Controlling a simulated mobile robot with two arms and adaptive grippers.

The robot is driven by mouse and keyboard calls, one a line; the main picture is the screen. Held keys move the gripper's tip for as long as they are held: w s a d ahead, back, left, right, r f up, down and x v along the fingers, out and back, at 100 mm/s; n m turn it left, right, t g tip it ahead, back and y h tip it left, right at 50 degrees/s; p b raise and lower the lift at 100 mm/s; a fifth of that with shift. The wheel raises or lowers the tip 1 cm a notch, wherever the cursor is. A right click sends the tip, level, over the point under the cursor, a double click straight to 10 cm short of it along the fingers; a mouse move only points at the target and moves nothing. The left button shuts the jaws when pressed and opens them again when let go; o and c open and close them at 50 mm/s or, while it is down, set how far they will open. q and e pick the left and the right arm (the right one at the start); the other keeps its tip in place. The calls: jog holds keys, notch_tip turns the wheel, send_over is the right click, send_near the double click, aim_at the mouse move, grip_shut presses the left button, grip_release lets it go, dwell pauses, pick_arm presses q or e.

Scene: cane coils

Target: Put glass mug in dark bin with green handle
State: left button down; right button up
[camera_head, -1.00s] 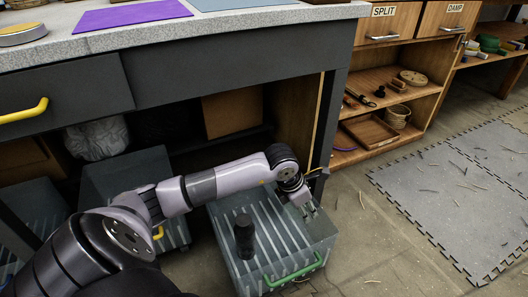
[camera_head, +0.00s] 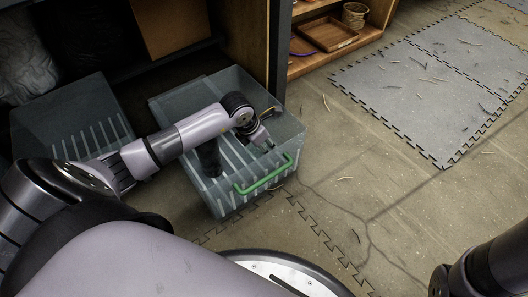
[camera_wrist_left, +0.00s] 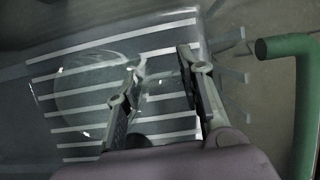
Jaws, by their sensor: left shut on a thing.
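The dark, see-through bin (camera_head: 288,130) stands on the floor below the counter, with a green handle (camera_head: 265,175) on its front side. My left gripper (camera_head: 268,143) is over the right part of the bin, close to the handle. In the left wrist view my left gripper (camera_wrist_left: 160,72) is shut on the clear glass mug (camera_wrist_left: 85,95), which shows faintly against the bin's pale slats. The green handle (camera_wrist_left: 303,100) is at the right there. I cannot tell how far the mug is from the bin floor. My right gripper is out of view.
A dark cylinder (camera_head: 209,158) stands inside the bin, partly behind my left arm. Another dark bin (camera_head: 85,110) is to the left. A wooden shelf with a tray (camera_head: 327,36) is behind right. Floor right of the bin is open, with mats (camera_head: 430,85) and scraps.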

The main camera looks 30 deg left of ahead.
pick_arm(q)
notch_tip(320, 180, down, 4)
jog(key=shift+f+b, duration=0.1)
jog(key=shift+b, duration=1.1)
jog(key=shift+r, duration=0.2)
jog(key=shift+f, duration=0.1)
jog(key=c, duration=1.1)
grip_release()
jog(key=shift+f, duration=0.1)
